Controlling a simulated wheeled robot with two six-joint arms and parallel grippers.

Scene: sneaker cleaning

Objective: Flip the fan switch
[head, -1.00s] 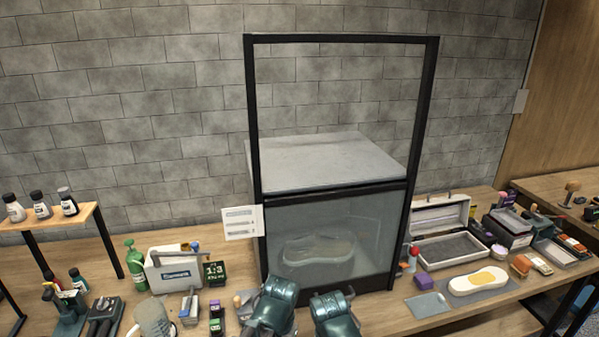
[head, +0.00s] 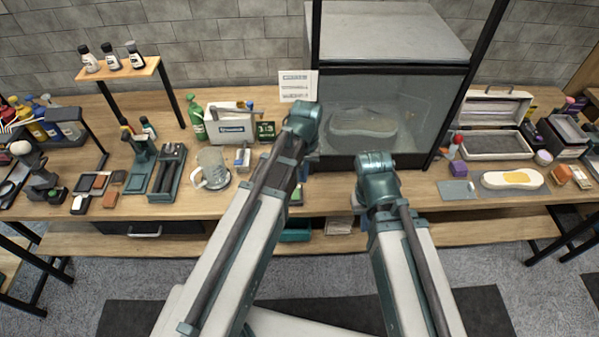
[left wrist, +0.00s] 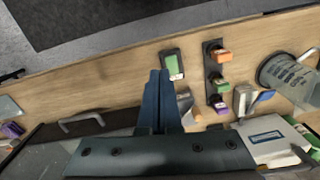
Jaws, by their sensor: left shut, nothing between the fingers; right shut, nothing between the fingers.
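A glass-fronted cabinet (head: 388,30) with a grey top and black frame stands at the back of the bench, a pale shoe-like shape (head: 362,122) behind its pane. A white panel (head: 297,86) with several grey slots or labels is at its left front edge; I cannot make out a fan switch on it. My left gripper shows in the left wrist view (left wrist: 157,82), shut and empty above the bench; in the head view my left wrist hides its fingers. My right gripper (head: 357,199) is shut, mostly hidden behind my right wrist, in front of the cabinet.
A white box (head: 231,127), a green bottle (head: 197,124) and a glass jug (head: 213,168) stand left of the cabinet. An open case (head: 497,143) and a tray with a shoe sole (head: 512,180) are at right. A small bottle shelf (head: 118,72) is at far left.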

